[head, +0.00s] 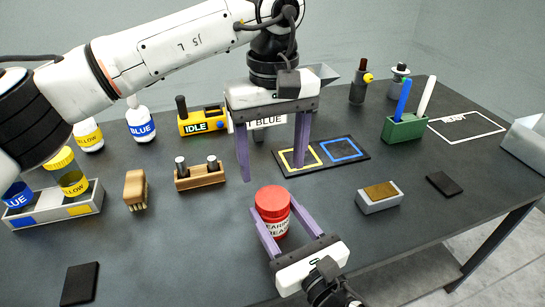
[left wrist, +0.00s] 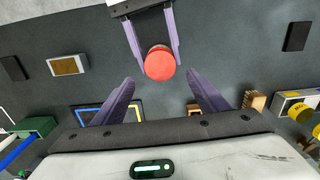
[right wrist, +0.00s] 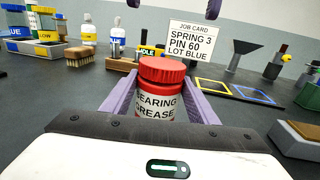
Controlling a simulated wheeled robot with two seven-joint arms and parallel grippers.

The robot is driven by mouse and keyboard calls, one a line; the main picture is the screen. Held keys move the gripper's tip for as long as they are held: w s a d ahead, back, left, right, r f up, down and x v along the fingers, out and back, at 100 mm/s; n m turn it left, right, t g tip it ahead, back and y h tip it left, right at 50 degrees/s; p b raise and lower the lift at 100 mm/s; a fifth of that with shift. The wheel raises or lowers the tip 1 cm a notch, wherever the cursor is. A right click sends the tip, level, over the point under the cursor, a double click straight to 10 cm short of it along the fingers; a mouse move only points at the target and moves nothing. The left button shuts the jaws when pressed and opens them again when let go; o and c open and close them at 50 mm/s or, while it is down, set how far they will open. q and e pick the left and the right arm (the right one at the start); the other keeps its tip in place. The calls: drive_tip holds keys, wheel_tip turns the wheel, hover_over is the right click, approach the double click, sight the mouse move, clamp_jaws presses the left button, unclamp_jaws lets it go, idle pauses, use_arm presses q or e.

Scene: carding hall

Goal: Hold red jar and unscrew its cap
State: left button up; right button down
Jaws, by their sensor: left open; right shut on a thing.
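The red jar (head: 275,222) stands upright near the table's front edge, with a label reading "BEARING GREASE". Its red cap (head: 272,198) is on top, and the cap also shows in the left wrist view (left wrist: 160,63). My right gripper (head: 275,222) is shut on the red jar from the front, with a purple finger on each side of the body below the cap; the jar also shows in the right wrist view (right wrist: 160,105). My left gripper (head: 273,158) is open and empty, pointing down above and behind the jar, apart from the cap.
A job card (right wrist: 191,46) stands behind the jar, near a black tray (head: 320,156) with yellow and blue outlined squares. A wooden block with pegs (head: 199,178), a brush (head: 136,189) and a rack of jars (head: 90,208) are left. A grey box with brown top (head: 380,196) is right.

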sight(273, 197)
use_arm(q)
drive_tip(key=m, duration=0.9)
drive_tip(key=shift+f, duration=0.6)
wheel_tip(273, 197, down, 7)
drive_tip(key=shift+r, duration=0.1)
